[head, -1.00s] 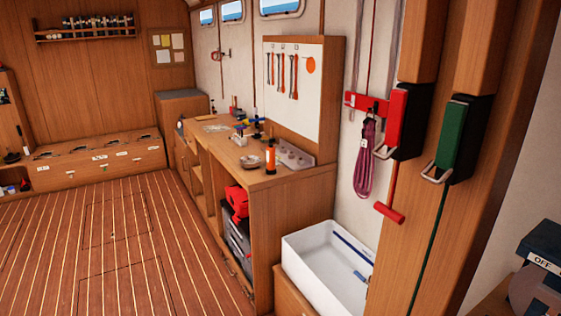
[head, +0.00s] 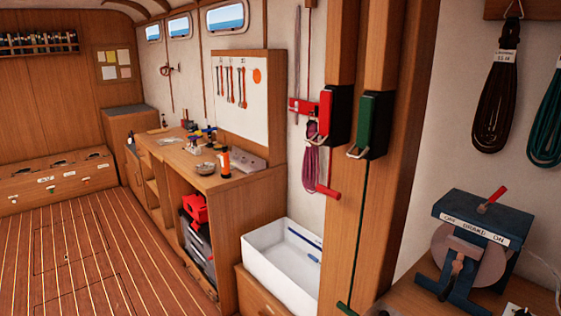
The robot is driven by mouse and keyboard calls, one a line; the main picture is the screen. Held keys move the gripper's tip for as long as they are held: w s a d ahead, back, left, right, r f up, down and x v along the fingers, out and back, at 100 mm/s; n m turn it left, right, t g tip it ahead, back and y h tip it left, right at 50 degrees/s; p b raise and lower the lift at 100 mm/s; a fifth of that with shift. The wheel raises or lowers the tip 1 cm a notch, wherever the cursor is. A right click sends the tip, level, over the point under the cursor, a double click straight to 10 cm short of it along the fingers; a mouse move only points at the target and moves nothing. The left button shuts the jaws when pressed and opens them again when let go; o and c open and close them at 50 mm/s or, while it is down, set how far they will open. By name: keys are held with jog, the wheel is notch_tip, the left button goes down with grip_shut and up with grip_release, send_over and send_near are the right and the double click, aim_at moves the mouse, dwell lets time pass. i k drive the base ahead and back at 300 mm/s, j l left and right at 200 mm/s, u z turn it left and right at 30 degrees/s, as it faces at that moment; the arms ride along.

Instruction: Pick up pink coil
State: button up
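A pink coil (head: 311,171) hangs on the wall from a red bracket (head: 300,106), to the left of a wooden post. The coil hangs above the right side of a white basin. My gripper is not in view, so I cannot see its state or how far it is from the coil.
A green block (head: 374,125) is mounted on the post. A dark brown coil (head: 494,97) and a teal coil (head: 549,130) hang at right above a blue machine (head: 465,240). A workbench (head: 225,183) and white basin (head: 283,262) line the wall. The floor (head: 90,260) at left is clear.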

aim_at(309, 166)
jog(key=i+j+z, duration=0.15)
jog(key=i+j, duration=0.2)
jog(key=i+j+z, duration=0.15)
jog(key=i+j, duration=0.2)
jog(key=i+j+z, duration=0.1)
jog(key=i+j, duration=0.25)
jog(key=j, duration=0.15)
jog(key=i+j+z, duration=0.15)
jog(key=i+j, duration=0.15)
jog(key=j, duration=0.15)
jog(key=i+j+z, duration=0.15)
jog(key=i+j, duration=0.15)
jog(key=j, duration=0.2)
jog(key=k+l+z, duration=0.15)
jog(key=z, duration=0.35)
jog(key=l+z, duration=0.35)
jog(key=z, duration=0.15)
jog(key=l+z, duration=0.35)
jog(key=z, duration=0.15)
jog(key=l+z, duration=0.3)
jog(key=z, duration=0.2)
jog(key=l+z, duration=0.3)
jog(key=z, duration=0.2)
jog(key=i+l+z, duration=0.2)
jog(key=z, duration=0.3)
jog(key=i+l+z, duration=0.15)
jog(key=z, duration=0.35)
jog(key=l+u, duration=0.1)
jog(key=u, duration=0.45)
